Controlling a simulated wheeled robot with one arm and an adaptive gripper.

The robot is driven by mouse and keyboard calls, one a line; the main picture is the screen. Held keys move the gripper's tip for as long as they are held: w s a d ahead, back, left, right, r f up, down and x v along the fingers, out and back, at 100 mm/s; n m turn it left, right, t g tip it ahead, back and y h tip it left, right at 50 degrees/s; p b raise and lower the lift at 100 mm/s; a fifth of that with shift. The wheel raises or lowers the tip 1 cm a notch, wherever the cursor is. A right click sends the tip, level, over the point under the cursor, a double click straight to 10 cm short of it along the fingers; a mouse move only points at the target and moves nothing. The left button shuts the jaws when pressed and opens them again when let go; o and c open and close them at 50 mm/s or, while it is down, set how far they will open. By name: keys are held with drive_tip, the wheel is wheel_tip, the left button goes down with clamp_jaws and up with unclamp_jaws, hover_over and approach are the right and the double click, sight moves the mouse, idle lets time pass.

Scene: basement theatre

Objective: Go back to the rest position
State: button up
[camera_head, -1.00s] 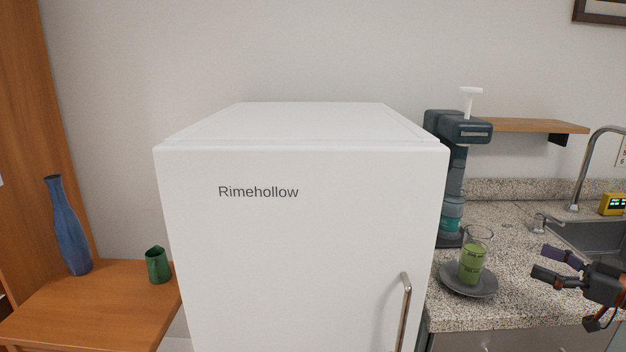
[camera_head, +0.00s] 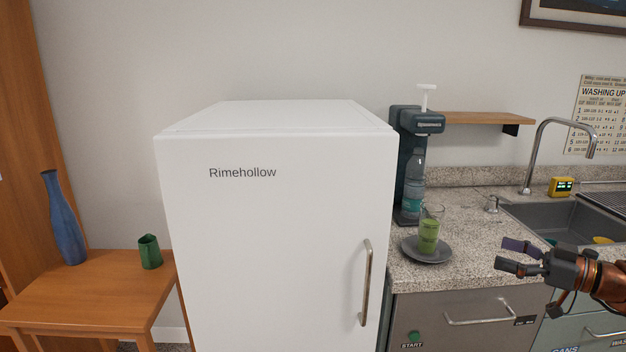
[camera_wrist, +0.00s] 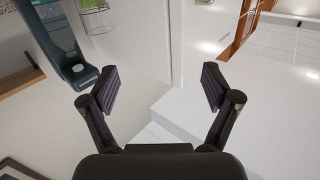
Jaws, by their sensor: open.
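My gripper (camera_head: 522,257) is at the right of the head view, in front of the counter and sink, with its fingers pointing left. It is open and empty. In the wrist view my gripper (camera_wrist: 160,92) shows two dark finger pads wide apart with nothing between them. A glass with green liquid (camera_head: 429,233) stands on a grey saucer (camera_head: 410,251) on the counter, left of the gripper and apart from it.
A white fridge (camera_head: 270,230) with a metal handle (camera_head: 367,285) fills the middle. A soda maker (camera_head: 408,165) stands on the speckled counter (camera_head: 470,225). A sink (camera_head: 560,218) and tap (camera_head: 530,160) are at right. A blue vase (camera_head: 63,225) and green cup (camera_head: 150,252) are on a wooden table (camera_head: 80,300).

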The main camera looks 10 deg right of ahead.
drive_tip(key=s+a+r+g+p, duration=0.15)
drive_tip(key=a+g, duration=0.25)
drive_tip(key=a, duration=0.6)
drive_tip(key=a+r+g+p, duration=0.1)
drive_tip(key=a+r+g, duration=0.15)
drive_tip(key=a, duration=0.85)
drive_tip(key=s+a+f+g+h+p, duration=0.2)
drive_tip(key=s+a+g, duration=0.4)
drive_tip(key=a, duration=0.4)
drive_tip(key=s+a+f+m+h+p, duration=0.1)
drive_tip(key=s+a+f+h, duration=0.1)
drive_tip(key=s+a, duration=0.3)
drive_tip(key=s+d+f+m+g+h+p, duration=0.1)
drive_tip(key=s+d+f+m+h+p, duration=0.1)
drive_tip(key=s, duration=0.6)
drive_tip(key=s+d+f+m+g+h+p, duration=0.1)
drive_tip(key=s+d+f+m+h, duration=0.2)
drive_tip(key=s, duration=0.6)
drive_tip(key=d+m+h, duration=0.2)
drive_tip(key=h, duration=0.1)
drive_tip(key=shift+s+d+f+p, duration=0.2)
drive_tip(key=shift+d+p, duration=0.1)
drive_tip(key=shift+p, duration=0.1)
